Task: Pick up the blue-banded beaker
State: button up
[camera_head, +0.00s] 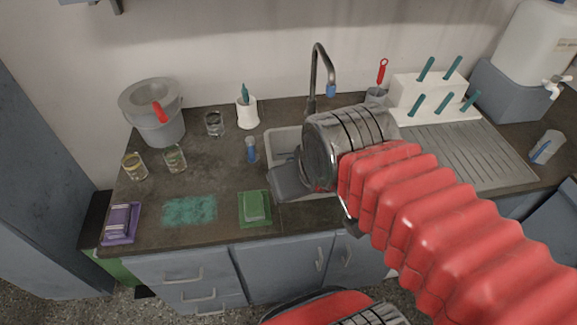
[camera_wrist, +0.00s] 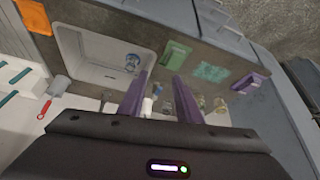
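In the wrist view, a clear glass with blue on it, which looks like the blue-banded beaker (camera_wrist: 132,62), stands inside the sink (camera_wrist: 88,50). It is small, and its band is hard to make out. My gripper (camera_wrist: 160,78) has two purple fingers well apart with nothing held between them. The glass lies beyond the fingertips, to the left of the left finger. In the head view my dark gripper (camera_head: 290,183) is over the sink's left part, and my arm hides most of the basin. A pale cup with a blue stripe (camera_head: 547,147) stands at the far right.
Several glass beakers (camera_head: 174,158) and a grey bucket (camera_head: 160,115) stand on the left counter. A blue-capped bottle (camera_head: 250,150) is left of the sink. The tall tap (camera_head: 316,75) rises behind it. A green sponge (camera_head: 255,206) lies near the front edge.

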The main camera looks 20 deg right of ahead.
jog(key=shift+o, duration=0.4)
